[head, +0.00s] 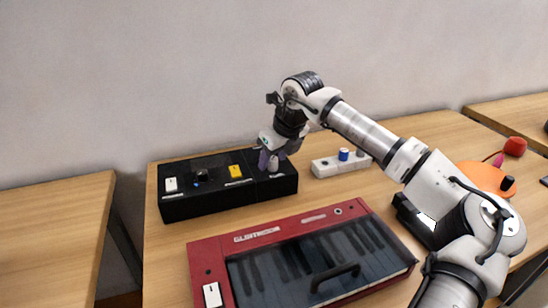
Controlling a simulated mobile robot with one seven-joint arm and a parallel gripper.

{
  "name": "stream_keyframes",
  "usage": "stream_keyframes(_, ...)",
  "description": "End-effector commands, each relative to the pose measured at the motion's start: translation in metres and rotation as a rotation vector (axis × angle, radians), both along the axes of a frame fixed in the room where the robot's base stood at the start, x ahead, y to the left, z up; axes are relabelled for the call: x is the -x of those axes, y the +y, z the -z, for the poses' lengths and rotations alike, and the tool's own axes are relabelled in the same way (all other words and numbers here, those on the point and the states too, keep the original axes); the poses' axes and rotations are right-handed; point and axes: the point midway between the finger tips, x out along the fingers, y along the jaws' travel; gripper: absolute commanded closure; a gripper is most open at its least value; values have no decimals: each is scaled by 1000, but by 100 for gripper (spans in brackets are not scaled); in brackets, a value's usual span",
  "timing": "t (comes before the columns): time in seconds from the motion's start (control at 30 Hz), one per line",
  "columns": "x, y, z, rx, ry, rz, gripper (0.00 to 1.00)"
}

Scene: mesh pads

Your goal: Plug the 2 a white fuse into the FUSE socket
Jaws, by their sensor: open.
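A long black box (228,201) stands at the back left of the table, with labels too small to read. My gripper (271,158) points down over its right end, with its jaws open. A small whitish piece (273,166) stands on the box between or just below the fingertips. It looks like the white fuse, but the fingers partly hide it. I cannot tell whether they touch it or how far it sits in the box. I cannot read which socket is marked FUSE.
A white block (326,168) holds a blue cylinder (343,154) and a grey one (360,153) right of the box. A red keyboard-like case (215,262) fills the front. An orange disc (478,176) lies at right. Bare table shows along the left edge.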

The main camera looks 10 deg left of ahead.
Motion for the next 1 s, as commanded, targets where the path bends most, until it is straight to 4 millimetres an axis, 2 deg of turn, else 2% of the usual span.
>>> stream_keyframes(0.17,5,-9,-26,0,-4,2,51)
stream_keyframes(0.4,17,-27,-78,0,-4,2,51)
stream_keyframes(0.6,24,-38,-110,1,-3,2,51)
stream_keyframes(0.8,28,-42,-123,1,-1,-1,51)
stream_keyframes(1.0,29,-43,-124,1,-1,0,51)
